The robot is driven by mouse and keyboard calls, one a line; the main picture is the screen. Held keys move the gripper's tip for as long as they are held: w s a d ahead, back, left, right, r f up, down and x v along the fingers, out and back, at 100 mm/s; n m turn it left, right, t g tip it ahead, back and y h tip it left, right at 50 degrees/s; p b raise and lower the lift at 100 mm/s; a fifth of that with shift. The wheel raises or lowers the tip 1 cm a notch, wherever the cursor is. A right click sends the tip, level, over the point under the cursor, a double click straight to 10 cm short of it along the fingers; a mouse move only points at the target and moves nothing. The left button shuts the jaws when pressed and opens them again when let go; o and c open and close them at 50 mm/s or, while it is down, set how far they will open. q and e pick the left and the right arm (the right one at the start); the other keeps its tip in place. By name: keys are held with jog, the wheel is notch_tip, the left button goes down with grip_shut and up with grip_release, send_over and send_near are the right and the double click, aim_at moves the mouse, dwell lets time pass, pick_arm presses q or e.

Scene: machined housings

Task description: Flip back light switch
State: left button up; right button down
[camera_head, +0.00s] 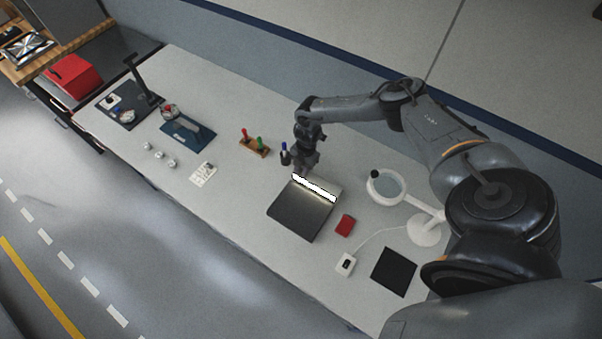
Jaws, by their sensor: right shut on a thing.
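A dark, flat box-shaped back light (298,215) sits on the table, with a brightly glowing white strip (314,187) along its far side. I cannot make out a switch on it. A small white switch box (345,264) with a cable lies in front of it to the right. My right gripper (292,161) is by the far left corner of the back light. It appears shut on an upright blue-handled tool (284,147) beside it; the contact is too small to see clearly. My left gripper is not in view.
A wooden rack (256,150) with red and green handled tools stands left of the gripper. A red block (345,225), a white ring lamp (427,232) and a black mat (394,271) are to the right. The table's front middle is clear.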

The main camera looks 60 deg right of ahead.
jog(key=y+b, duration=0.2)
jog(key=b, duration=0.1)
jog(key=shift+d+f, duration=0.2)
jog(key=shift+d, duration=0.15)
jog(key=shift+r+y+b, duration=0.25)
jog(key=shift+y+b, duration=0.1)
jog(key=shift+y, duration=0.05)
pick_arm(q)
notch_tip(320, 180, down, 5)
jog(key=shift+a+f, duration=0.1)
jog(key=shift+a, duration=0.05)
pick_arm(e)
jog(key=c, duration=1)
grip_release()
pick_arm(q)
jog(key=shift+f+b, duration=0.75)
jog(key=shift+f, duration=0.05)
pick_arm(e)
jog(key=v, duration=1.1)
